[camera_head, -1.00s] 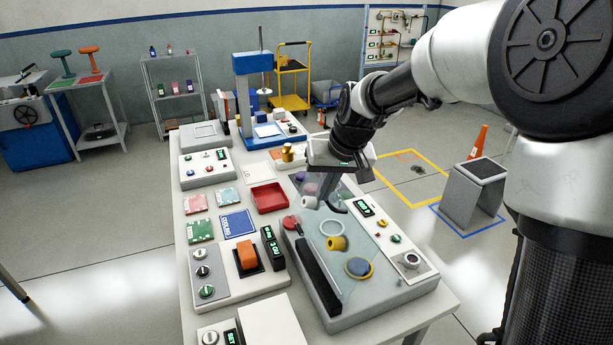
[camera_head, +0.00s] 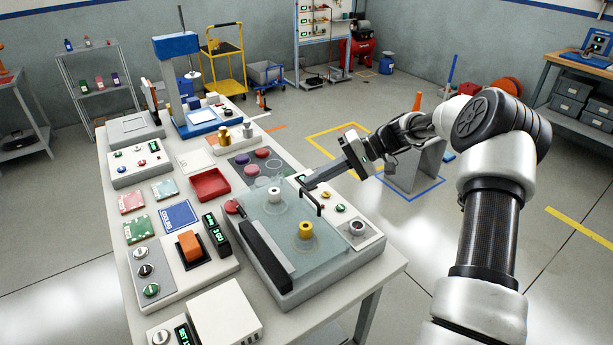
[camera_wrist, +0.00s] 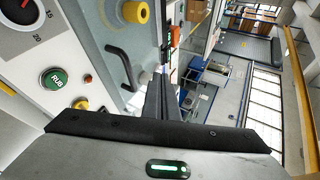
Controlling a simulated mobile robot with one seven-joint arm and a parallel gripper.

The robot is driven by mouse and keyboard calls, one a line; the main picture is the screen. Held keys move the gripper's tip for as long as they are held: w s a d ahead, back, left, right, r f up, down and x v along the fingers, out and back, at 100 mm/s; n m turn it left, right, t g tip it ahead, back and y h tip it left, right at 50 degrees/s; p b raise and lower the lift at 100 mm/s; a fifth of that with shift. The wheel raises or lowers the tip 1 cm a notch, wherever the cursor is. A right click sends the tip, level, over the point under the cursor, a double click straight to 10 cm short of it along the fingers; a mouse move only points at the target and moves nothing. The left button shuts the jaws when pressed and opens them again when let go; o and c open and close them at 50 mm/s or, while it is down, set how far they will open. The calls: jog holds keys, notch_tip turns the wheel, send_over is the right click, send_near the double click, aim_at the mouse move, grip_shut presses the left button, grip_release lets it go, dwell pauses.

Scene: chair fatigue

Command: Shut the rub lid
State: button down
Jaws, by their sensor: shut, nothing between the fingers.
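The rub lid (camera_head: 275,228) is a clear pane with a black hinge bar (camera_head: 265,250) on its left and a black bar handle (camera_head: 312,200) on its right. It lies nearly flat over the grey rub unit (camera_head: 285,300); I cannot tell if it is fully seated. A white knob (camera_head: 274,195) and a yellow knob (camera_head: 305,231) show in its area. The handle also shows in the wrist view (camera_wrist: 120,66). My gripper (camera_head: 306,184) is shut and empty, close to the handle's far end; contact is unclear. Its fingers point away in the wrist view (camera_wrist: 165,82).
The control panel (camera_head: 365,238) right of the lid has a green RUB button (camera_wrist: 56,78) and a dial (camera_head: 357,227). A red tray (camera_head: 209,184), cards and an orange switch (camera_head: 190,245) are left.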

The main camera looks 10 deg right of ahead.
aim_at(310, 195)
jog(key=shift+y, duration=0.6)
jog(key=shift+w+d+f+b, duration=0.15)
jog(key=shift+d+f+b, duration=0.2)
jog(key=shift+f, duration=0.4)
jog(key=shift+w+d+f+b, duration=0.15)
jog(key=shift+d+f+b, duration=0.1)
jog(key=shift+f+b, duration=0.35)
jog(key=shift+w+d+f+b, duration=0.15)
jog(key=shift+d+f+b, duration=0.15)
jog(key=shift+f, duration=0.7)
